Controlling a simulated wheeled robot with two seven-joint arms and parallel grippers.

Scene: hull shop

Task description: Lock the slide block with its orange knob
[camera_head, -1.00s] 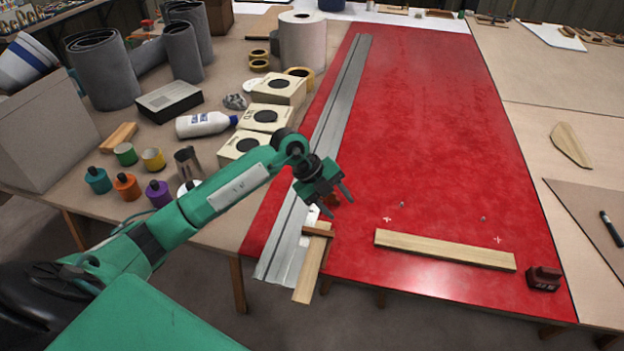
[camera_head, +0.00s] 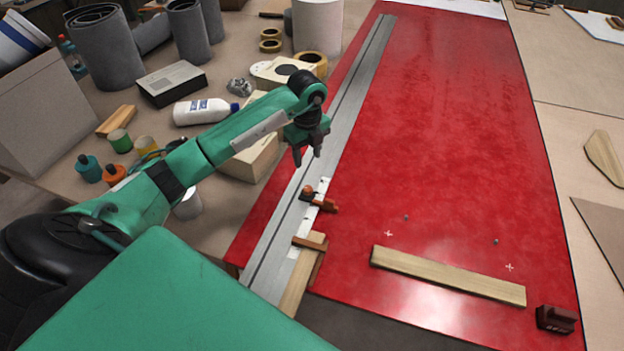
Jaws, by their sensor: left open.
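The slide block (camera_head: 325,205) is a small brown piece on a pale plate over the grey metal rail (camera_head: 352,105), near the rail's front end. Its round orange knob (camera_head: 308,190) stands on top and is in plain view. Whether the knob is tight cannot be told. My left gripper (camera_head: 308,157) is open and empty, with its fingers pointing down. In the picture it is just above the knob, with a visible gap between them. My right gripper is out of view.
A wooden strip with a brown crosspiece (camera_head: 309,244) lies at the rail's front end. A wooden batten (camera_head: 445,275) and a dark red block (camera_head: 556,319) lie along the red table's (camera_head: 450,130) front. Boxes, a white bottle (camera_head: 205,111) and rolls crowd the left. The red middle is mostly clear.

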